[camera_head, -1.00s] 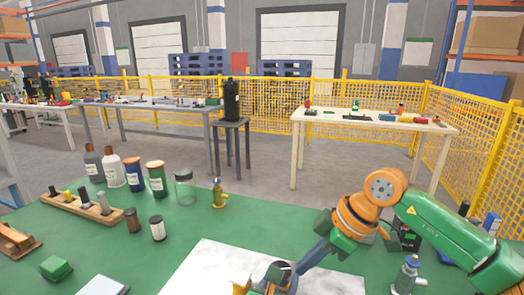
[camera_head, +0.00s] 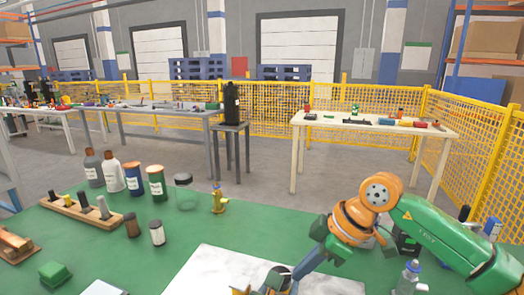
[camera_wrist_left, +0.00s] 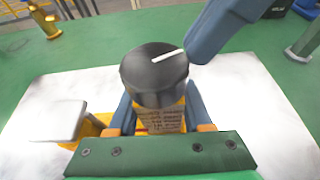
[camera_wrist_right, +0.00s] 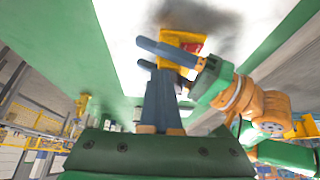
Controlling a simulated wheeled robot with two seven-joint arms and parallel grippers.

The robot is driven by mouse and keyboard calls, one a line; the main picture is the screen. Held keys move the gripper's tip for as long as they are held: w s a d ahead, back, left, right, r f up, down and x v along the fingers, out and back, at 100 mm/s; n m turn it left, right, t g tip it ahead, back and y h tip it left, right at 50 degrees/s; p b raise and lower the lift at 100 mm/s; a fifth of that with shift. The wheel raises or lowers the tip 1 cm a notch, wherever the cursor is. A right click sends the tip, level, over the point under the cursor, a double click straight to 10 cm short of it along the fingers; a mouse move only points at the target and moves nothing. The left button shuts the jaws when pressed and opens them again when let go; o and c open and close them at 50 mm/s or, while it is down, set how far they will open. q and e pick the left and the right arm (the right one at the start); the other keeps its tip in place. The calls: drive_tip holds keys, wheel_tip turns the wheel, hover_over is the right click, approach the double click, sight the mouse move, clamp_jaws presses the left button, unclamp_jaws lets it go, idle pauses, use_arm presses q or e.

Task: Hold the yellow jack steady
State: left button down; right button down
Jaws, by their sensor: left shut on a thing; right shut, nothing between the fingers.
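The yellow jack (camera_wrist_left: 86,130) is partly hidden in the left wrist view, with a pale square pad (camera_wrist_left: 60,122) at its left. A round black top with a white line (camera_wrist_left: 154,75) stands over a brown, text-marked body. My left gripper (camera_wrist_left: 160,118) is shut around that body, a finger on each side. The black top also shows in the head view (camera_head: 277,279). My right gripper (camera_head: 292,275) is shut and empty; its blue finger is close beside the black top, and I cannot tell if they touch. In the right wrist view the right fingers (camera_wrist_right: 163,72) are together near a yellow and red part.
A white sheet (camera_head: 215,270) lies under the work on the green table (camera_head: 110,240). Several bottles and jars, a yellow hydrant-shaped piece (camera_head: 218,201) and a wooden rack (camera_head: 75,210) stand at the left and back. A clear bottle (camera_head: 409,277) stands by my right arm.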

drive_tip(key=shift+s, duration=0.1)
drive_tip(key=shift+s+a, duration=0.2)
drive_tip(key=shift+s, duration=0.55)
drive_tip(key=shift+s+a, duration=0.15)
drive_tip(key=shift+s, duration=0.1)
drive_tip(key=shift+s+a, duration=0.15)
idle(0.3)
wheel_tip(320, 180, up, 6)
drive_tip(key=shift+s+d, duration=0.2)
drive_tip(key=shift+d, duration=0.2)
drive_tip(key=shift+w, duration=0.1)
